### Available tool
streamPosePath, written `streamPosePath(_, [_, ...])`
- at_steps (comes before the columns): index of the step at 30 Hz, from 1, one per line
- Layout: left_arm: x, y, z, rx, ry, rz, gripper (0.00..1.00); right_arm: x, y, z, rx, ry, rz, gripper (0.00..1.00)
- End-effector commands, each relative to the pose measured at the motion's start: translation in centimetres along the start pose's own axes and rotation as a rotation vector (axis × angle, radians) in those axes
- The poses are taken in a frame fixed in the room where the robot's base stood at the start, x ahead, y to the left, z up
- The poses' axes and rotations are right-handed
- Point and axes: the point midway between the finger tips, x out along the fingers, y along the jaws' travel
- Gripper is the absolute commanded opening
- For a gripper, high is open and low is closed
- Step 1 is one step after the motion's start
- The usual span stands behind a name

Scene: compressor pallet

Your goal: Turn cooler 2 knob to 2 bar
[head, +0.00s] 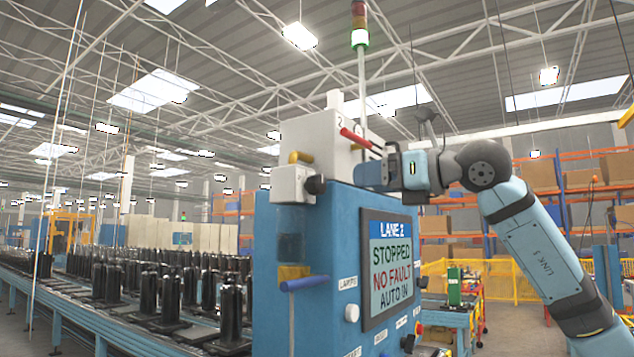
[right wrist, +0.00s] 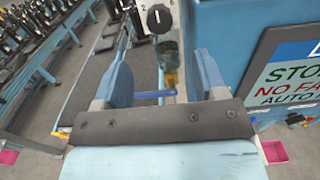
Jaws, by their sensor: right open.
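The black knob (head: 315,185) sticks out from a white regulator box (head: 290,184) on the corner of the blue cabinet. The right wrist view shows the knob (right wrist: 158,18) from the front, with a white mark pointing roughly up and the numbers 2 and 6 beside it. My right gripper (head: 372,172) is right of the knob in the head view and apart from it. In the right wrist view my right gripper (right wrist: 163,80) is open, its fingers spread wide with nothing between them. The knob lies beyond the fingertips. My left gripper is not in view.
A screen (head: 391,266) on the cabinet (head: 340,225) reads LANE 2, STOPPED, NO FAULT, AUTO IN. A red handle (head: 355,138) is close above my gripper. A conveyor (head: 75,317) with black parts runs at left.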

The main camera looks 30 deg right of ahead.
Motion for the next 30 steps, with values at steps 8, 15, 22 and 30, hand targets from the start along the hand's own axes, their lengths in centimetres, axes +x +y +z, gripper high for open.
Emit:
streamPosePath(8, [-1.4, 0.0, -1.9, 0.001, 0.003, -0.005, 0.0, 6.3, 0.1, 0.3, 0.004, 0.004, 0.004, 0.65])
streamPosePath(15, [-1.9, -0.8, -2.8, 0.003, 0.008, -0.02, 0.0, 9.8, 0.1, 0.1, 0.003, 0.002, 0.005, 0.65])
streamPosePath(22, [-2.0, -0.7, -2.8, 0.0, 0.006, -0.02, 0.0, 10.8, 0.0, -0.1, 0.002, 0.001, 0.003, 0.65])
streamPosePath(30, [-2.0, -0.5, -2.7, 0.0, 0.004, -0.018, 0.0, 10.8, 0.0, -0.1, 0.002, 0.001, 0.003, 0.51])
